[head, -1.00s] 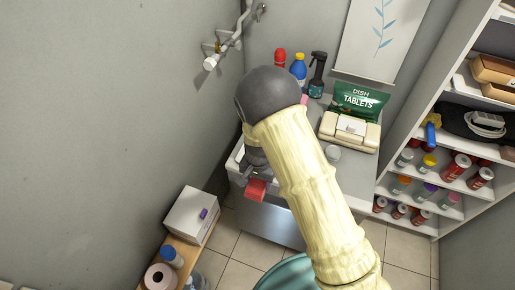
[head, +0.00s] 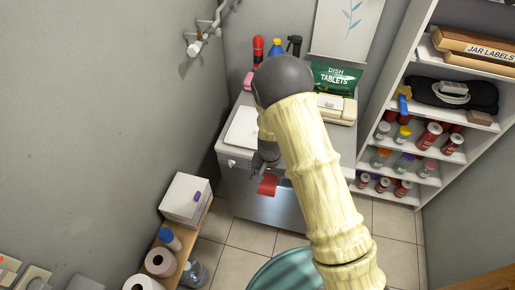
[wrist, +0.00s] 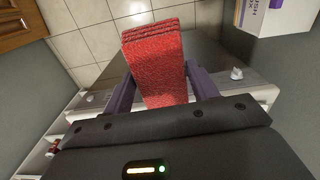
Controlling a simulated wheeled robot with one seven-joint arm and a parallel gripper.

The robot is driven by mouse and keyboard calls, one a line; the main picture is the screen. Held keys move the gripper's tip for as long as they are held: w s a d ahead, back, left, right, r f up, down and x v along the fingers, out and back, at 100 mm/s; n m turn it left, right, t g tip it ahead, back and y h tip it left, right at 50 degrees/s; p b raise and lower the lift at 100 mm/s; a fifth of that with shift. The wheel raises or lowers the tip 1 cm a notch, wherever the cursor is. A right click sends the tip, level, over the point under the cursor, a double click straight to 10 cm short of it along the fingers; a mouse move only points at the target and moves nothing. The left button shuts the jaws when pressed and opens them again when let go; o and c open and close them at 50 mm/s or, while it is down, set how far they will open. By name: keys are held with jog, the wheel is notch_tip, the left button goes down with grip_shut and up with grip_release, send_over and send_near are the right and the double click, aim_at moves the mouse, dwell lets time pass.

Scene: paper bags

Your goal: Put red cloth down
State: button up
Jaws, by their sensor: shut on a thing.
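The red cloth (wrist: 155,68) is folded and sits between the two fingers of my gripper (wrist: 160,88) in the wrist view. My gripper is shut on it. In the head view the cloth (head: 267,185) shows as a small red patch below my gripper (head: 268,168), in front of the grey counter cabinet (head: 262,200). My arm hides part of the gripper and the counter behind it. The cloth hangs in the air, clear of the counter top.
The counter top (head: 241,127) holds a green dish tablets bag (head: 336,77), a beige box and several bottles. A shelf unit (head: 408,150) stands at the right. A white box (head: 186,198) sits on a low wooden shelf at the left. A teal bin (head: 285,272) stands on the tiled floor.

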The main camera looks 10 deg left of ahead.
jog(key=d+f, duration=0.2)
jog(key=d, duration=0.7)
jog(key=w+d+f+n+b, duration=0.1)
jog(key=d, duration=0.8)
jog(key=shift+w+d+f, duration=0.2)
jog(key=shift+d+f, duration=0.05)
jog(key=shift+f, duration=0.1)
